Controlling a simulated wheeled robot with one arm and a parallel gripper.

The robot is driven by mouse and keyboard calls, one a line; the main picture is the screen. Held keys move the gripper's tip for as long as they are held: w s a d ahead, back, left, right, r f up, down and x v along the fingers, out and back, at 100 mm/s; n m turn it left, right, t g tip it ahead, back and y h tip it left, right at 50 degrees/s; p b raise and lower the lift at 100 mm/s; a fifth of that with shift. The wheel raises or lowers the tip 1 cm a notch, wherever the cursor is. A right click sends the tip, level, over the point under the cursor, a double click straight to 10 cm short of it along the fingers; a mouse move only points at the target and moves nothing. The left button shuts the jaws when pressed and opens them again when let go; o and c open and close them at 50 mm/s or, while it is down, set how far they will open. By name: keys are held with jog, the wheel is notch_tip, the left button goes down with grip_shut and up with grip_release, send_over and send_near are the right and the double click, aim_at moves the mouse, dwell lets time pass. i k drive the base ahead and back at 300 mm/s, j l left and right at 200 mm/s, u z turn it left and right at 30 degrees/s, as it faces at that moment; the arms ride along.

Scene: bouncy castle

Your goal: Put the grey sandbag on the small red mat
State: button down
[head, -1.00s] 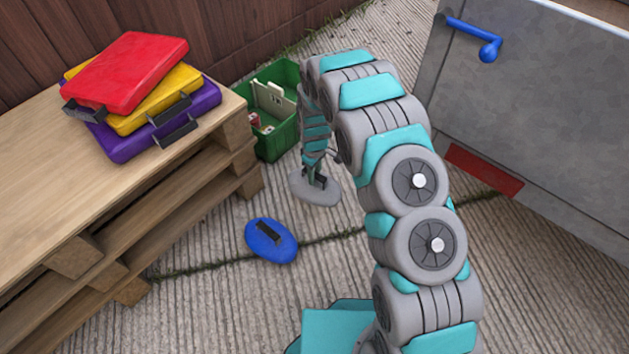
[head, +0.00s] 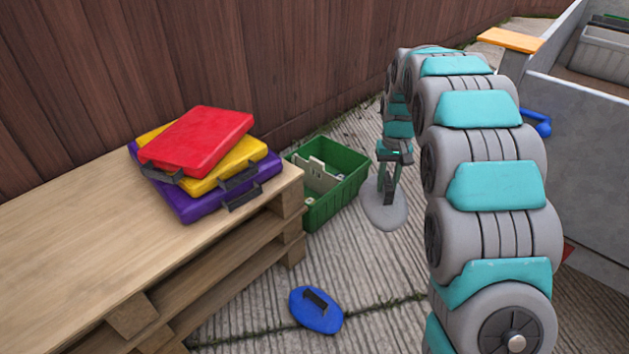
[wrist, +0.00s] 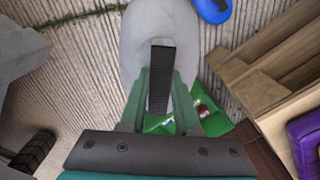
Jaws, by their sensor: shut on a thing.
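The grey sandbag (head: 384,212) is a flat, rounded grey bag with a dark strap handle. My gripper (head: 390,190) is shut on its handle, right of the green crate. In the wrist view the sandbag (wrist: 160,28) reaches beyond my fingertips (wrist: 160,78), with the black strap between them. I cannot tell how high it hangs above the concrete. The small red mat (head: 198,138) looks like a flat red pad. It lies on top of a yellow mat (head: 232,165) and a purple mat (head: 215,203), left of my gripper.
The stack lies on a wooden pallet stack (head: 80,235). A green crate (head: 335,195) stands between the pallets and the sandbag. A blue sandbag (head: 316,309) lies on the concrete in front. A grey trailer (head: 590,150) with a blue handle stands at right, partly behind my arm.

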aim_at(195, 132)
jog(key=k+j, duration=0.25)
jog(key=k+j+u, duration=0.1)
jog(key=j, duration=0.4)
jog(key=k+j, duration=0.3)
jog(key=k+j+u, duration=0.05)
